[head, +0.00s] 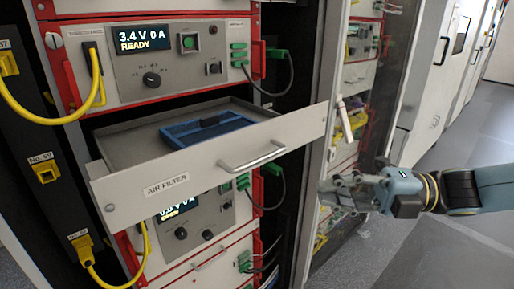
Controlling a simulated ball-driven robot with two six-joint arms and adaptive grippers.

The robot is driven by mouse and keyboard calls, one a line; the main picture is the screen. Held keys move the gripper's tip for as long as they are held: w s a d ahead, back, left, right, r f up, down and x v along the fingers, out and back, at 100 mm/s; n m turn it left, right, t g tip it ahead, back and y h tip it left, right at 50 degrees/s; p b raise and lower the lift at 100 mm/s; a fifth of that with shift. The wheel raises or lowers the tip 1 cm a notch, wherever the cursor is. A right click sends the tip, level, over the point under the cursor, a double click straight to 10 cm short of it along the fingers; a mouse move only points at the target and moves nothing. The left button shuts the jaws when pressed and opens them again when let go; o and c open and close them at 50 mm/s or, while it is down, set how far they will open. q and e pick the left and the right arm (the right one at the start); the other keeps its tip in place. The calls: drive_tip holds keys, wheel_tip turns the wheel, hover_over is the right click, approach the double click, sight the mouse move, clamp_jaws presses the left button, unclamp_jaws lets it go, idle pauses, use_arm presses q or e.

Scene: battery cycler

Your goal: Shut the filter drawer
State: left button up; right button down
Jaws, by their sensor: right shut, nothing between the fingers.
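The filter drawer (215,166) is pulled out of the rack in the head view, its grey front labelled "AIR FILTER". A silver bar handle (252,157) is on the right part of its front. A blue filter frame (203,129) lies inside the drawer. My right gripper (326,190) is shut and empty. In the picture it is to the right of the drawer front and a little below its right end, apart from the handle. My left gripper is not in view.
A cycler unit (174,60) reading "3.4 V 0 A READY" sits above the drawer, and another unit (199,220) is below, partly hidden. Yellow cables (38,117) hang at the left and dark cables (287,77) at the right. Grey floor (450,130) is clear at the right.

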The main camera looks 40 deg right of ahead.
drive_tip(key=b, duration=0.6)
approach(228, 177)
drive_tip(key=a, duration=0.4)
drive_tip(key=w, duration=0.3)
drive_tip(key=shift+w, duration=0.1)
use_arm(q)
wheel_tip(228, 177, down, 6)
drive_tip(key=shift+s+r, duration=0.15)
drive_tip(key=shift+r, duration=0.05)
